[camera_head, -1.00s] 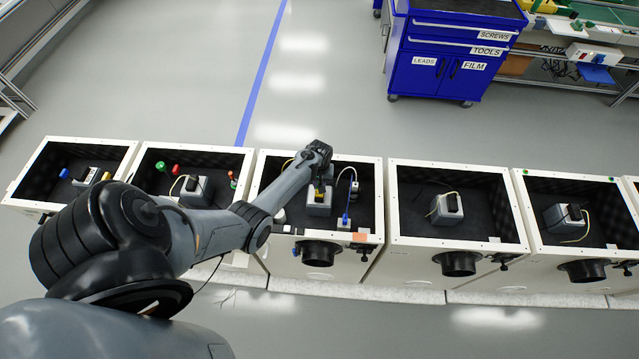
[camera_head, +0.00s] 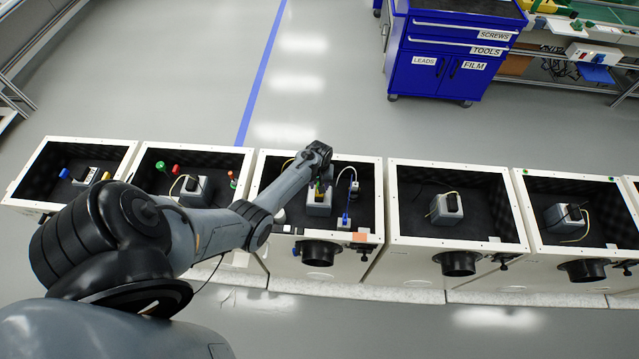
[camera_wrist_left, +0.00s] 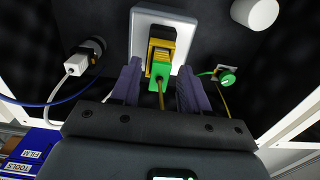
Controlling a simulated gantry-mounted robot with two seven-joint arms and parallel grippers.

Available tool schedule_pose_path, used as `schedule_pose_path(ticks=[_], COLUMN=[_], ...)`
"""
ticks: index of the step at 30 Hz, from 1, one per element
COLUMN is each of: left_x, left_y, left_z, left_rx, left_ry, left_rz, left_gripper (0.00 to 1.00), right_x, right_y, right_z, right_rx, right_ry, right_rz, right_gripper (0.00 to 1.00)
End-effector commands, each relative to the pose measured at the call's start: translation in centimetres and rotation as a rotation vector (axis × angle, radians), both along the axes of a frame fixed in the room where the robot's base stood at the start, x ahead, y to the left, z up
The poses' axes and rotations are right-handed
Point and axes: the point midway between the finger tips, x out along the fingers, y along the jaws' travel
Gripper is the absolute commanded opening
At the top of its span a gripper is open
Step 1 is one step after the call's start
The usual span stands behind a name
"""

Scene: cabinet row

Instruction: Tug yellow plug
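The yellow plug (camera_wrist_left: 162,40) sits in a grey-white socket block (camera_wrist_left: 143,22) in the left wrist view. A green piece (camera_wrist_left: 161,71) is at its near end, and a thin yellow cable runs from there toward my gripper's base. My left gripper (camera_wrist_left: 160,68) is open, with one finger on each side of the green piece and a visible gap on both sides. In the head view my left gripper (camera_head: 321,176) points down into the middle cabinet box, over the socket block (camera_head: 319,205); the plug is mostly hidden there. My right gripper is in neither view.
A round green connector (camera_wrist_left: 228,78) and a white cylinder (camera_wrist_left: 255,12) are on the right. White box walls (camera_head: 262,175) surround the gripper. Similar open boxes stand on both sides.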

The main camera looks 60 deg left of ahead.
Motion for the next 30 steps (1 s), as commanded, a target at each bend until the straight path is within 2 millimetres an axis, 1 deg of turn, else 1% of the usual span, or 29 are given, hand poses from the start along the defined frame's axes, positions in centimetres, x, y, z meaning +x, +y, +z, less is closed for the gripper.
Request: schedule_pose_path(ticks=[9,14,24,30], left_x=[0.0,0.1,0.1,0.0], left_y=[0.0,0.0,0.0,0.0], left_z=[0.1,1.2,6.8,9.4], left_rx=[0.0,0.0,0.001,0.0], left_ry=[0.0,-0.001,-0.003,-0.001], left_rz=[0.0,0.0,-0.001,0.0], left_gripper=[0.48,0.48,0.48,0.48], right_x=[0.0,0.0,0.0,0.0], right_y=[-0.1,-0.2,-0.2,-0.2], right_z=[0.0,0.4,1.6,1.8], right_rx=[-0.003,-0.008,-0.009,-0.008], right_ry=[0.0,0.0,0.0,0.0], right_rz=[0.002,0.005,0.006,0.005], right_gripper=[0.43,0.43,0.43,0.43])
